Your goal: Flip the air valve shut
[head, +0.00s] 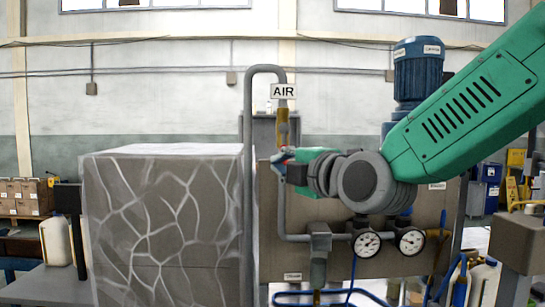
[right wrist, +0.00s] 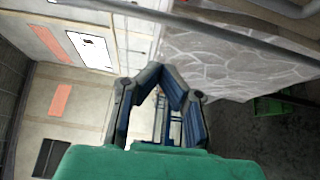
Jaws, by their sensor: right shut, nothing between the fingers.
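The air valve (head: 283,130) is a brass-coloured fitting on the grey pipe, just below the white AIR sign (head: 284,91). My right gripper (head: 284,160) is at the pipe just below the valve's body, reaching in from the right. A small red part shows at its tip; I cannot tell whether it belongs to the valve's handle or whether they touch. The gripper hides the pipe behind it. In the right wrist view the fingers (right wrist: 160,80) are shut with nothing held, and the valve cannot be made out. My left gripper is not in view.
A large grey block with pale veins (head: 165,220) stands left of the pipe (head: 248,180). Two gauges (head: 367,243) sit below my right wrist. A blue motor (head: 418,75) stands behind my right arm. Blue hoses (head: 330,293) run along the bottom.

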